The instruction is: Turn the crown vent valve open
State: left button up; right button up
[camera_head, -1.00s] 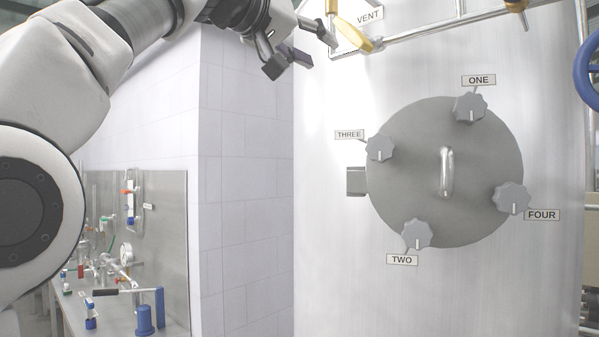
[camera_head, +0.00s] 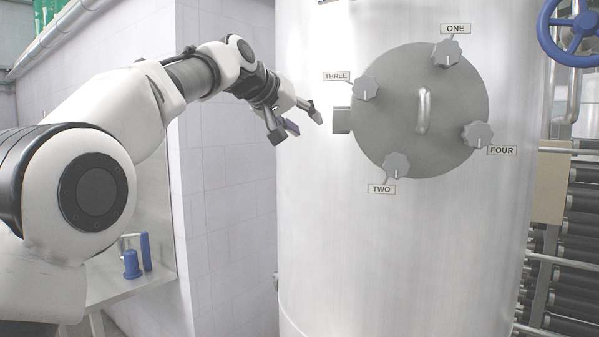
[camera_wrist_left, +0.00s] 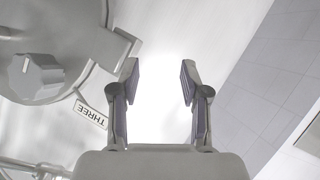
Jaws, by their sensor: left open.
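The crown vent valve and its label are out of the head view now. My left gripper (camera_head: 295,125) is open and empty, in front of the tank's left edge, left of the round hatch (camera_head: 400,130) and about level with its lower half. In the left wrist view the open fingers (camera_wrist_left: 159,82) have only bright tank wall (camera_wrist_left: 158,30) between them. A thin pipe (camera_wrist_left: 25,165) shows at the lower left there; I cannot tell whether it belongs to the vent. My right gripper is not in view.
The hatch carries knobs labelled ONE (camera_head: 446,53), TWO (camera_head: 396,166), THREE (camera_head: 364,88) and FOUR (camera_head: 478,134). A grey block (camera_head: 342,120) juts out at its left edge. A blue handwheel (camera_head: 566,35) is at the upper right. A side bench (camera_head: 130,285) stands at the left.

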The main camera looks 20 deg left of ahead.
pick_arm(q)
notch_tip(320, 180, down, 10)
jog(key=w+g, duration=0.1)
jog(key=w, duration=0.1)
jog(key=shift+w+a+f+n, duration=0.2)
jog(key=shift+w+a+n, duration=0.1)
jog(key=shift+a, duration=0.1)
